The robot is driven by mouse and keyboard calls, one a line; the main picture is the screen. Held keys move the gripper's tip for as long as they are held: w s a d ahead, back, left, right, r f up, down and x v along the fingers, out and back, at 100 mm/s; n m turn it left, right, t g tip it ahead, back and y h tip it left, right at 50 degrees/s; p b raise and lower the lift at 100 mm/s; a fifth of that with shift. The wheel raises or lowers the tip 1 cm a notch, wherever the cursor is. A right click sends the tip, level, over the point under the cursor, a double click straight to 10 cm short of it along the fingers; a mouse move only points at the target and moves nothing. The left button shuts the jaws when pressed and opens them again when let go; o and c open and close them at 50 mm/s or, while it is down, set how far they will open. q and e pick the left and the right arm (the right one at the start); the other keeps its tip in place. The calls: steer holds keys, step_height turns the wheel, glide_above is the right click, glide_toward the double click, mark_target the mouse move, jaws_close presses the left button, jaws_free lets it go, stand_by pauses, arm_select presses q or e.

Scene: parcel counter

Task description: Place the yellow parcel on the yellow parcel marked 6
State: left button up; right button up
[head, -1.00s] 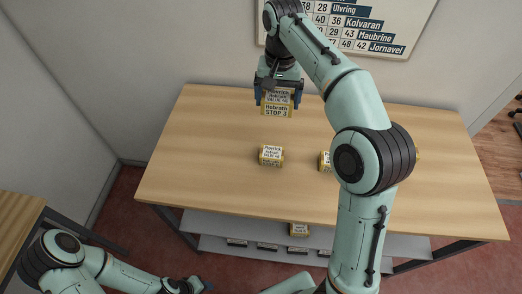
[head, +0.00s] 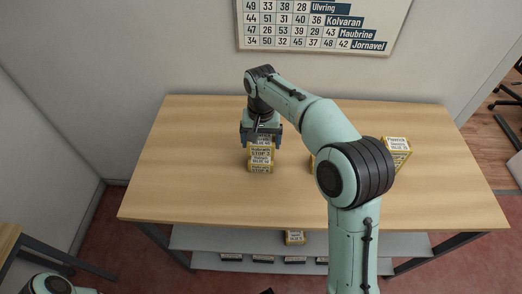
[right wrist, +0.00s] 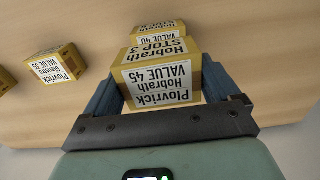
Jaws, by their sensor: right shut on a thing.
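My right gripper (head: 261,137) is shut on a yellow parcel (head: 261,152) over the table's left half. In the right wrist view this parcel (right wrist: 160,82) sits between both fingers, with a white label reading Plovrick, Hobrath, VALUE 45 and STOP 3. Another yellow parcel (head: 260,168) stands on the table, just below the held one in the head view. It also shows past the held one in the right wrist view (right wrist: 157,29), with VALUE 40 on its label; I cannot read its stop number surely. I cannot tell whether the two touch. My left gripper is out of view.
The wooden table (head: 190,150) is mostly clear on its left. A yellow parcel (head: 397,147) stands at the right, behind my right arm; another (head: 312,162) is mostly hidden by it. One parcel (head: 294,237) lies on the lower shelf. A number chart (head: 320,22) hangs on the wall.

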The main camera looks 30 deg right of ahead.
mark_target(261, 149)
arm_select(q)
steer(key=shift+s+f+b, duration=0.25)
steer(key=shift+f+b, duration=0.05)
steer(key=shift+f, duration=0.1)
arm_select(e)
steer(key=shift+f, duration=2.1)
steer(key=shift+f, duration=0.1)
steer(key=o, duration=0.9)
steer(key=shift+f, duration=0.1)
steer(key=shift+c, duration=0.2)
step_height(261, 149, up, 12)
steer(key=shift+r+p, duration=0.2)
steer(key=shift+p, duration=1)
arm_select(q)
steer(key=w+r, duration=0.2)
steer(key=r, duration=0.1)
